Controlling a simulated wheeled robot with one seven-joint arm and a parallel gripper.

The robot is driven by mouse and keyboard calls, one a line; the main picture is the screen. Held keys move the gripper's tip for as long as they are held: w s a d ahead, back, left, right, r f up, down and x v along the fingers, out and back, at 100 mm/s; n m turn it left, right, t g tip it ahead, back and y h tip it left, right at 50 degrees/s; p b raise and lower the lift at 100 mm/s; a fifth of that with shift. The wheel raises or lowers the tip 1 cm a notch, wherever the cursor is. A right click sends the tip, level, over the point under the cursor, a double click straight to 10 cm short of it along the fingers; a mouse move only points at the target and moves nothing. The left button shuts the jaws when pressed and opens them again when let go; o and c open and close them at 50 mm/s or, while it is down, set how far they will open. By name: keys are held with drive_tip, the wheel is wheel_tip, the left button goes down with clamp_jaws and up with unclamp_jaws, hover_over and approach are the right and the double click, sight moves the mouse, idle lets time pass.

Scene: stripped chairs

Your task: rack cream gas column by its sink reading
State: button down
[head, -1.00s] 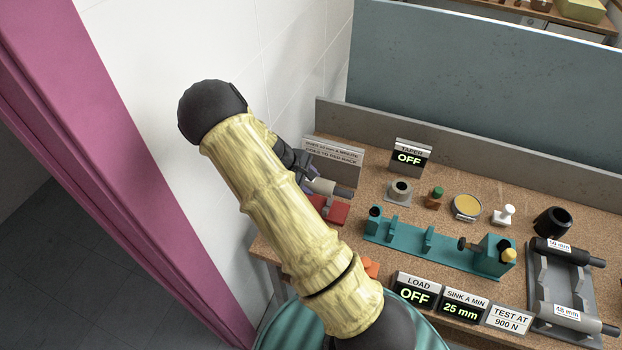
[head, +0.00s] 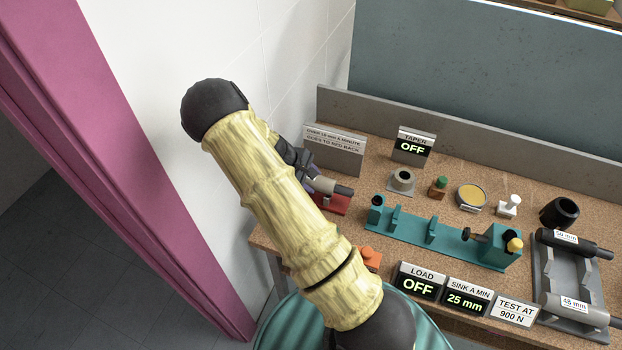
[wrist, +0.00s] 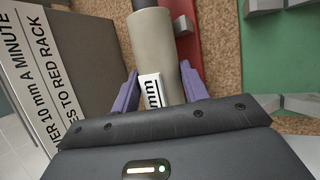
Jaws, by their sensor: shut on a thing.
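My gripper (head: 306,168) is at the left end of the bench, partly hidden by my arm. Its purple fingers, seen in the wrist view (wrist: 160,92), are shut on the cream gas column (wrist: 155,45). The column has a white label ending in "mm" and a dark far end; it also shows in the head view (head: 324,185). The column lies over the red rack (head: 335,204), which shows along its right side in the wrist view (wrist: 188,35). I cannot tell whether it rests in the rack. The sink display (head: 467,298) reads 25 mm.
A sign (head: 334,150) saying over 10 mm a minute goes to red rack stands close by. The teal test stand (head: 415,233) is empty. The load display (head: 420,282) and taper display (head: 414,146) read OFF.

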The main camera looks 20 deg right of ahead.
drive_tip(key=shift+f+b, duration=0.3)
drive_tip(key=shift+f, duration=0.15)
idle(0.4)
drive_tip(key=c, duration=0.7)
unclamp_jaws()
drive_tip(key=shift+o, duration=0.2)
drive_tip(key=shift+f, duration=0.1)
drive_tip(key=b+v, duration=0.1)
drive_tip(key=v, duration=1.1)
drive_tip(key=s+a+r+m+t+y, duration=0.1)
drive_tip(key=s+a+r+m+y, duration=0.1)
drive_tip(key=s, duration=0.7)
drive_tip(key=s+a+r+m+t+y, duration=0.2)
drive_tip(key=s+r+m+y, duration=0.2)
drive_tip(key=s, duration=0.5)
wheel_tip(320, 180, up, 3)
drive_tip(key=shift+s+a+r+m, duration=0.1)
drive_tip(key=shift+s+a+m, duration=0.25)
drive_tip(key=shift+m, duration=0.65)
